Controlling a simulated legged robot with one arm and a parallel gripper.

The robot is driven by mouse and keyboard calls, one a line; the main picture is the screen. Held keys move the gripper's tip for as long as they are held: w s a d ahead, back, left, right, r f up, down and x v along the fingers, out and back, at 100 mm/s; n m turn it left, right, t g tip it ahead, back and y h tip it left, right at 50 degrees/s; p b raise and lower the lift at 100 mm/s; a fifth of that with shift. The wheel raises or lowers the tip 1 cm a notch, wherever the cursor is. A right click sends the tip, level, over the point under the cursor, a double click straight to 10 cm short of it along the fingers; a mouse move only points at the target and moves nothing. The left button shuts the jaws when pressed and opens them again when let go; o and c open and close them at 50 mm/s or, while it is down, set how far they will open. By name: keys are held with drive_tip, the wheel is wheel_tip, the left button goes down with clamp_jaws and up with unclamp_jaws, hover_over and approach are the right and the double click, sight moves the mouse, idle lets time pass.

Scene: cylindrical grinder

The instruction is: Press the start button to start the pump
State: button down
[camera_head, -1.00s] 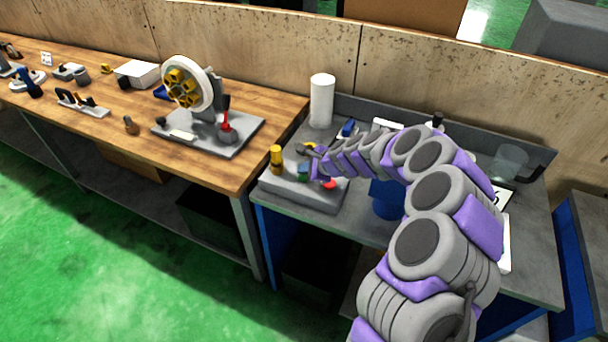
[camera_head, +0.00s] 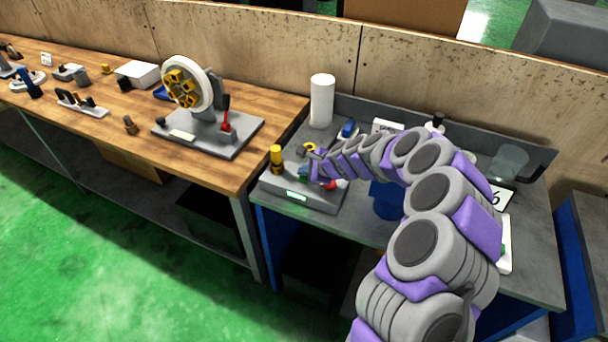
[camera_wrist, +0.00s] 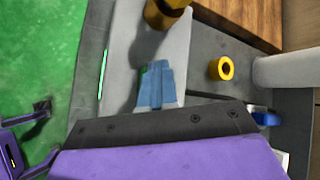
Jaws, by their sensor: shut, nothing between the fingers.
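A grey control box (camera_head: 272,186) stands at the left front of the grey bench. A small display (camera_head: 297,196) on its front face is lit green, and it also shows as a green strip in the wrist view (camera_wrist: 103,75). My gripper (camera_head: 304,172) is shut and empty, pointing down over the box top. In the wrist view its blue-grey fingers (camera_wrist: 155,88) sit close together, with a bit of a green button (camera_wrist: 144,72) showing beside the tips. The fingers hide most of that button; contact cannot be told. A red button (camera_head: 329,184) is partly covered by my arm.
A yellow-and-black post (camera_head: 277,158) rises from the box's left end. A yellow ring (camera_head: 309,147) lies behind the box. A white cylinder (camera_head: 322,101) stands at the back. A blue container (camera_head: 388,200) is under my arm. A wooden bench (camera_head: 110,95) adjoins at left.

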drive_tip(key=shift+r, duration=0.15)
drive_tip(key=shift+d+r+p, duration=0.1)
drive_tip(key=shift+r+p, duration=0.75)
drive_tip(key=shift+r, duration=0.1)
drive_tip(key=shift+r+p, duration=2.15)
drive_tip(key=shift+r, duration=0.25)
